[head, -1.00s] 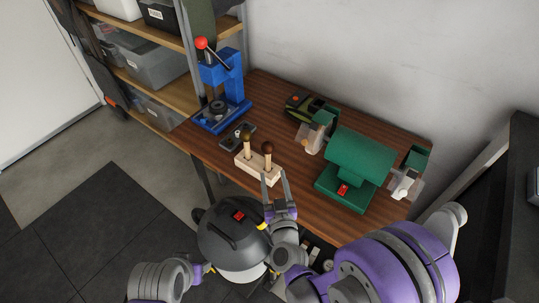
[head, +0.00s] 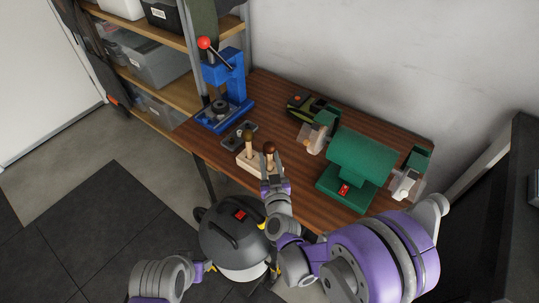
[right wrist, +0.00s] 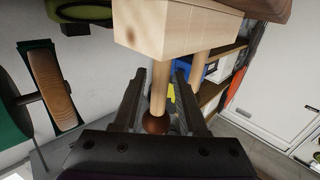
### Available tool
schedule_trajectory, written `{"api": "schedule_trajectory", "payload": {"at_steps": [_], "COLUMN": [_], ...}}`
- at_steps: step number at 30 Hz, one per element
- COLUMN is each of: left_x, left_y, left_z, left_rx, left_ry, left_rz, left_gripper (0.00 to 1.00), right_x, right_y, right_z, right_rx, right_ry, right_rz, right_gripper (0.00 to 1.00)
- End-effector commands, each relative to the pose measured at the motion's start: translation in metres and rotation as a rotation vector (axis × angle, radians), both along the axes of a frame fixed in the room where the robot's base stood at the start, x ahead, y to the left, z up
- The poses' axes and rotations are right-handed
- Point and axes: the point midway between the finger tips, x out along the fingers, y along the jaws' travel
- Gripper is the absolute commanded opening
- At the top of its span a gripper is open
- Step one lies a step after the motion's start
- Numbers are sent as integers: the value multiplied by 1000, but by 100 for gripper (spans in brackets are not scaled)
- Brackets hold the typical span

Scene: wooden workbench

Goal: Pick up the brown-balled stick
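The brown-balled stick (head: 269,148) stands upright in a pale wooden block (head: 245,166) near the bench's front edge. A second stick with an olive-gold ball (head: 249,135) stands to its left in the same block. My right gripper (head: 275,163) is at the brown-balled stick, partly covering it in the head view. In the right wrist view, my right gripper (right wrist: 160,76) is open, with the stick's pale shaft (right wrist: 161,92) and brown ball (right wrist: 156,124) between its fingers. Gaps show on both sides.
A blue press (head: 225,90) with a red knob stands behind left. A dark metal plate (head: 238,134) lies beside the block. A green grinder (head: 360,160) stands to the right. A black-topped vacuum (head: 235,235) is on the floor before the bench.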

Motion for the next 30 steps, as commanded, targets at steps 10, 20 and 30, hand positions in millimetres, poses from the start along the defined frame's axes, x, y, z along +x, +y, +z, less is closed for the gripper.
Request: {"api": "schedule_trajectory", "payload": {"at_steps": [10, 20, 30], "left_x": [0, 0, 0], "left_y": [0, 0, 0], "left_z": [0, 1, 20], "left_rx": [0, 0, 0], "left_ry": [0, 0, -7], "left_rz": [0, 0, 0], "left_gripper": [50, 50, 50], "right_x": [0, 0, -1], "right_y": [0, 0, 0], "right_z": [0, 2, 61], "right_rx": [0, 0, 0], "right_ry": [0, 0, -1], "right_rz": [0, 0, 0], "right_gripper": [0, 0, 0]}}
